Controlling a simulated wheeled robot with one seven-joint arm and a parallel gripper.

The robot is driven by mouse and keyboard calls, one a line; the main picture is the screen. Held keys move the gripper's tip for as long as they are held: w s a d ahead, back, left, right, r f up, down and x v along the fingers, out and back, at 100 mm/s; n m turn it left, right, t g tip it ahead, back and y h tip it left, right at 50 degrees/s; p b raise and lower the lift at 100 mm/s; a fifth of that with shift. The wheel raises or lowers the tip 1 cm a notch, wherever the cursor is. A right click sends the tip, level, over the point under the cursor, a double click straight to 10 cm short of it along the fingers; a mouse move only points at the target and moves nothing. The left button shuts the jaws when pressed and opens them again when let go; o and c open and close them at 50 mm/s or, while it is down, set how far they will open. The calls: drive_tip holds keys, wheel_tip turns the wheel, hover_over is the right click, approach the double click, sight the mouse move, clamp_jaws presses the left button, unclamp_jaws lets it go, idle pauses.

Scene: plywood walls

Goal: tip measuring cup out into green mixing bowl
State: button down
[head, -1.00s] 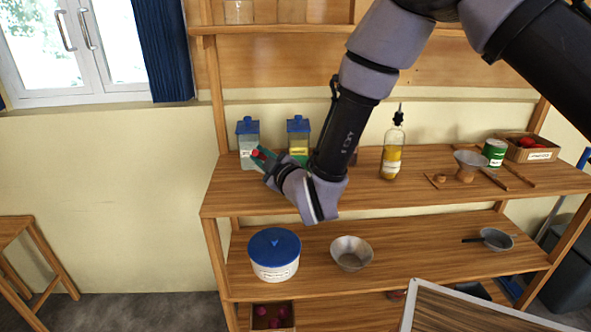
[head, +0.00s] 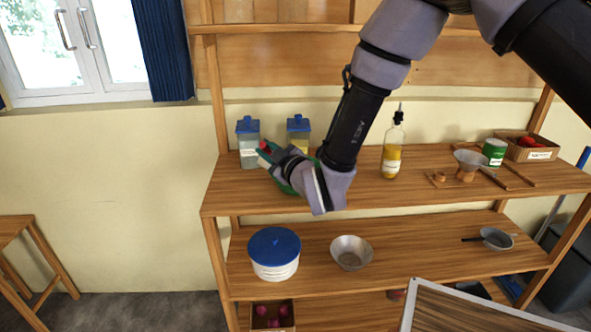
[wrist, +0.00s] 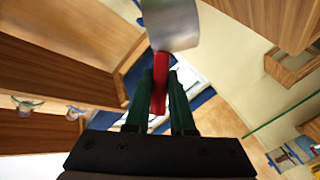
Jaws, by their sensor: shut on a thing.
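My gripper (head: 268,155) is above the left part of the upper shelf, in front of the blue-lidded jars. In the wrist view its two green fingers (wrist: 161,80) are shut on the red handle of the measuring cup (wrist: 171,24). The cup's metal body shows at the top edge, partly cut off; its inside is hidden. In the head view only a bit of its red handle shows. The green mixing bowl (head: 284,187) stands on the upper shelf, mostly hidden behind my gripper and wrist. I cannot tell whether the cup is over the bowl.
Two blue-lidded jars (head: 249,144) stand behind my gripper. An oil bottle (head: 392,150) stands right of my arm. A blue-lidded tub (head: 274,254) and a metal bowl (head: 351,252) are on the shelf below. A strainer (head: 470,159) and green can (head: 494,151) are farther right.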

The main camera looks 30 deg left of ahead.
drive_tip(key=shift+w+d+r+m, duration=0.3)
drive_tip(key=shift+w+r+m, duration=0.15)
drive_tip(key=shift+w, duration=0.2)
drive_tip(key=shift+w+d+f+m+p, duration=0.2)
drive_tip(key=shift+w+m+p, duration=0.1)
drive_tip(key=shift+m, duration=0.2)
drive_tip(key=shift+w+d+f+m+p, duration=0.15)
drive_tip(key=shift+w+m, duration=0.15)
drive_tip(key=shift+m, duration=0.15)
idle(0.4)
drive_tip(key=shift+w+d+r+m+p, duration=0.2)
drive_tip(key=shift+w+r+m+p, duration=0.25)
drive_tip(key=shift+m, duration=0.35)
drive_tip(key=shift+w+d+r+m+p, duration=0.25)
drive_tip(key=shift+w+m, duration=0.25)
drive_tip(key=shift+m, duration=0.3)
idle(1.1)
drive_tip(key=shift+w+d+f+m+g, duration=0.25)
drive_tip(key=shift+w+f+m+g, duration=0.25)
drive_tip(key=shift+m, duration=0.3)
idle(0.6)
drive_tip(key=shift+w+d+r+m+p, duration=0.1)
drive_tip(key=shift+w+d+m+p, duration=0.25)
drive_tip(key=shift+w, duration=0.35)
drive_tip(key=shift+w+d+r+m+p, duration=0.15)
drive_tip(key=shift+w+d+m, duration=0.1)
drive_tip(key=shift+w+m, duration=0.3)
